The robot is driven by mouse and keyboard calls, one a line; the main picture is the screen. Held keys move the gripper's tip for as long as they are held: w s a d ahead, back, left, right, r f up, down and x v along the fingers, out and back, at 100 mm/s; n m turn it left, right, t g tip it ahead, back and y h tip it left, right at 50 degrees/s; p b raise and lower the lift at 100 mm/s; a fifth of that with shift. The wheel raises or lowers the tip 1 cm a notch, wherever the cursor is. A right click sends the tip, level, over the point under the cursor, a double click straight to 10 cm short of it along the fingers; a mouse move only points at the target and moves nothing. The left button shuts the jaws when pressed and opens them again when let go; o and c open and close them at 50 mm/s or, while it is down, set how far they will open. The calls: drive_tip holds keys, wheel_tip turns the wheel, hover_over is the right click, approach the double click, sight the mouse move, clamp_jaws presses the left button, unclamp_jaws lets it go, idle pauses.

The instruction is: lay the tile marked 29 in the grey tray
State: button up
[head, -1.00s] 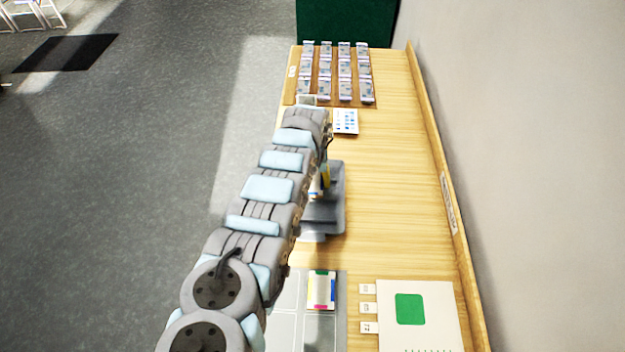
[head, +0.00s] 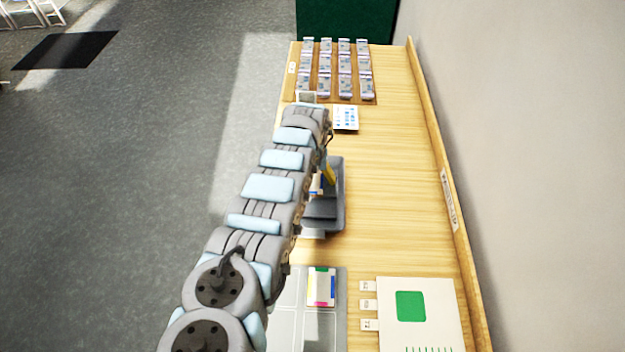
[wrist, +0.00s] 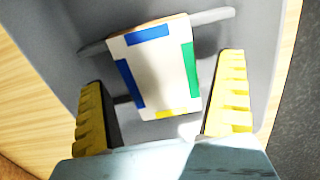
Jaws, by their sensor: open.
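In the wrist view a pale tile (wrist: 158,75) with blue, green and yellow edge bars lies in the grey tray (wrist: 268,40). It lies across a grey bar in the tray. No number is readable on it. My gripper (wrist: 162,85) is open, with one yellow-padded finger on each side of the tile and gaps between. In the head view the grey tray (head: 339,205) is partly hidden by my arm. One yellow finger (head: 328,173) and a small part of the tile (head: 316,185) show there.
Another colour-edged tile (head: 321,287) lies on a light grey panel (head: 288,310) nearer me. A white board with a green square (head: 410,306) is beside it. A blue-marked card (head: 346,118) and a rack of several small packs (head: 345,75) stand farther off. The table's right side is clear.

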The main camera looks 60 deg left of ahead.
wheel_tip(320, 180, up, 12)
drive_tip(key=shift+f, duration=0.15)
idle(0.7)
idle(0.7)
